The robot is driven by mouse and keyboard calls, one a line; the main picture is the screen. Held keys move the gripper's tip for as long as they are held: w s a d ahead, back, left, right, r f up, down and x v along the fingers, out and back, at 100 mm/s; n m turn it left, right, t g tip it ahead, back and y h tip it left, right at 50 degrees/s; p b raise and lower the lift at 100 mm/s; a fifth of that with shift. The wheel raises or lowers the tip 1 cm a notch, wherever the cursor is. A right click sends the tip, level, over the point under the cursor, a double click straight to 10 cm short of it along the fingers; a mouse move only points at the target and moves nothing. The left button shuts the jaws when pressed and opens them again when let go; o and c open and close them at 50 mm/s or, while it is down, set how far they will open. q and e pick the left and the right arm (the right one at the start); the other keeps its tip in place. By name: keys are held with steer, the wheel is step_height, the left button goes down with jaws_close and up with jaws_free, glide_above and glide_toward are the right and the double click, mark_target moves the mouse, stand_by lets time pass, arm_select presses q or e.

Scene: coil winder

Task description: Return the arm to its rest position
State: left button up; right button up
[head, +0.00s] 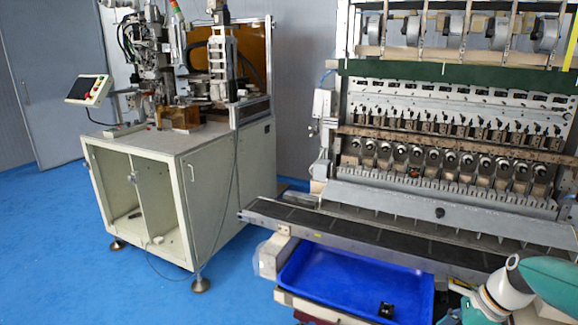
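Part of my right arm (507,291), white and teal with grey joints, shows in the lower right corner, in front of the coil winder. Its gripper cannot be made out, as the arm runs out of the picture at the bottom. My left arm and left gripper are not in the picture. A blue tray (318,281) sits below the winder's conveyor, left of my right arm. A small black part (386,311) lies in the tray near its front right.
The coil winder (440,130) fills the right side, with a long dark conveyor (350,232) along its front. A white cabinet (150,190) with a machine and a small screen (84,88) stands at the left. The blue floor (50,270) is clear at lower left.

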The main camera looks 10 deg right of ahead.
steer(key=s+a+f+n+p, duration=0.1)
steer(key=s+a+f+n, duration=0.7)
steer(key=a+f+n, duration=0.3)
steer(key=s+a+f+n+g+p, duration=0.1)
steer(key=s+a+f+n, duration=0.8)
steer(key=f, duration=0.7)
steer(key=a+n, duration=0.2)
steer(key=a, duration=0.2)
steer(key=shift+s+a+f+g, duration=0.15)
steer(key=shift+f+g, duration=0.05)
steer(key=shift+g, duration=0.1)
